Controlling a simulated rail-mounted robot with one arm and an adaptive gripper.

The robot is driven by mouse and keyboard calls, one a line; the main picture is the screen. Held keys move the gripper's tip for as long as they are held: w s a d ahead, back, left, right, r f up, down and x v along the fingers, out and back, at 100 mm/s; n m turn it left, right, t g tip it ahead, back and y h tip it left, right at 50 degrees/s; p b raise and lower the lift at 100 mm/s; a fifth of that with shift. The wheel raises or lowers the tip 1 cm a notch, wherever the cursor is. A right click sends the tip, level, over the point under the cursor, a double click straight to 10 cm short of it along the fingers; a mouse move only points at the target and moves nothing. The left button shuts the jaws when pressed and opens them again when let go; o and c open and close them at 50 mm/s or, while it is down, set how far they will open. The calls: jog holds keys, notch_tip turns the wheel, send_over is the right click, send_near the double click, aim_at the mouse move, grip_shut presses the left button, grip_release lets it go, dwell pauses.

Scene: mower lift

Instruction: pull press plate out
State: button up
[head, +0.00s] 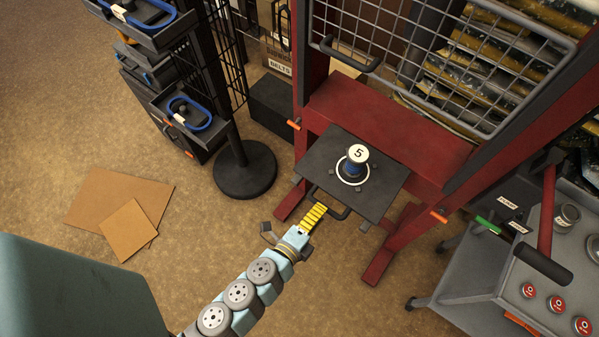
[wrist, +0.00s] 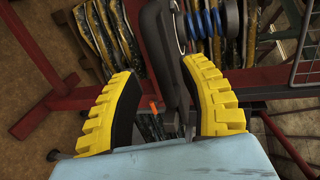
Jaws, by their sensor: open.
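The press plate (head: 322,157) is a flat black square in the red press frame (head: 395,122). A blue cylinder with a white top marked 5 (head: 357,154) stands on it, on a white ring. A dark loop handle (head: 343,212) sticks out from the plate's front edge. My gripper (head: 314,216) has yellow ribbed fingers and is at the left part of this handle. In the wrist view my gripper (wrist: 165,100) is open, with a dark slab, seemingly the plate (wrist: 160,50), between and beyond the fingers. I cannot tell whether a finger touches the handle.
A wire mesh guard (head: 440,60) with a handle is above the plate. A grey cart (head: 530,270) with red buttons stands at right. A black rack with a round base (head: 245,172) stands at left. Cardboard sheets (head: 118,205) lie on the floor. The floor before the press is largely clear.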

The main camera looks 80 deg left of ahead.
jog(key=v, duration=0.7)
dwell(1.0)
jog(key=shift+s+d+r, duration=0.15)
jog(key=shift+s+r, duration=0.15)
jog(key=shift+s, duration=0.05)
jog(key=shift+s+d, duration=0.3)
jog(key=shift+d, duration=0.15)
dwell(0.7)
